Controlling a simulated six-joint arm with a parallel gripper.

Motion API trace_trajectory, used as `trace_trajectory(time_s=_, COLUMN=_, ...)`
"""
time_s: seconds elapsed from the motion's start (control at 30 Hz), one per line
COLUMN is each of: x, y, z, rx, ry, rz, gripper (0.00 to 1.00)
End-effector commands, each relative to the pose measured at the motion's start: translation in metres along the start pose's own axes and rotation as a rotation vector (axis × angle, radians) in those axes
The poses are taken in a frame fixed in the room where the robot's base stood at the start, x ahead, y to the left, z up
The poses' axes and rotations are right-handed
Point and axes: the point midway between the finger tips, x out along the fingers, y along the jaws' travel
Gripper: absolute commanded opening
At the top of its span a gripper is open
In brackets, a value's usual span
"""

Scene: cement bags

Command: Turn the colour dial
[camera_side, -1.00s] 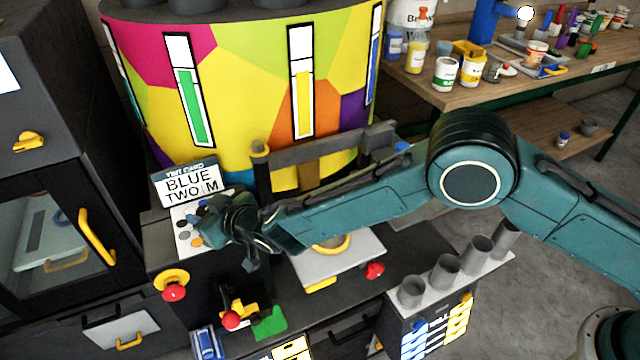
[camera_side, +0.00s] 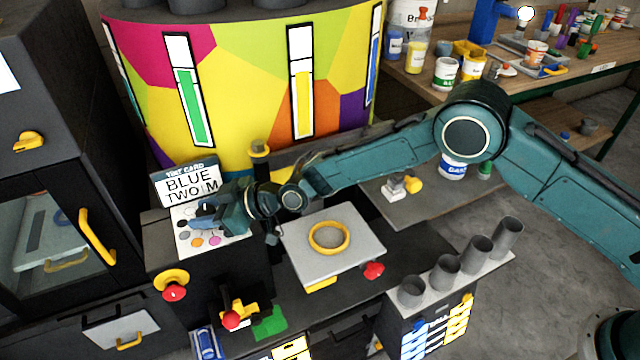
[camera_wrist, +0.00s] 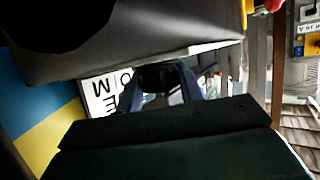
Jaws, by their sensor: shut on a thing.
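A white dial panel (camera_side: 191,251) with coloured dots lies on the dark console in the side view. My gripper (camera_side: 203,214) is over this panel, low, with its fingers pointing left. In the wrist view the two fingers (camera_wrist: 160,86) close around a dark piece, which I take to be the colour dial (camera_wrist: 160,74). The dial is mostly hidden by the fingers in the side view, and which dot it points at cannot be told. A card reading "BLUE" and "TWO M" (camera_side: 191,184) stands just behind the panel; part of its lettering also shows in the wrist view (camera_wrist: 100,95).
A red mushroom button (camera_side: 174,293) on a yellow base sits in front of the panel. A red-knobbed lever (camera_side: 232,319) is nearby. A grey plate with a yellow ring (camera_side: 329,237) lies to the right. The colourful drum (camera_side: 240,110) rises behind.

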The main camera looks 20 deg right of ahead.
Motion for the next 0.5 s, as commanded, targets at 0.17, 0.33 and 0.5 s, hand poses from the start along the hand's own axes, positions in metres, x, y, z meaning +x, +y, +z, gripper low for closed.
trace_trajectory(time_s=0.17, x=-0.0001, y=0.0014, z=-0.0004, rx=-0.026, ry=0.001, rz=-0.064, gripper=0.14)
trace_trajectory(time_s=0.33, x=-0.0001, y=0.0009, z=-0.0010, rx=-0.041, ry=0.002, rz=-0.100, gripper=0.14)
trace_trajectory(time_s=0.5, x=0.0000, y=0.0003, z=-0.0006, rx=-0.046, ry=0.000, rz=-0.114, gripper=0.14)
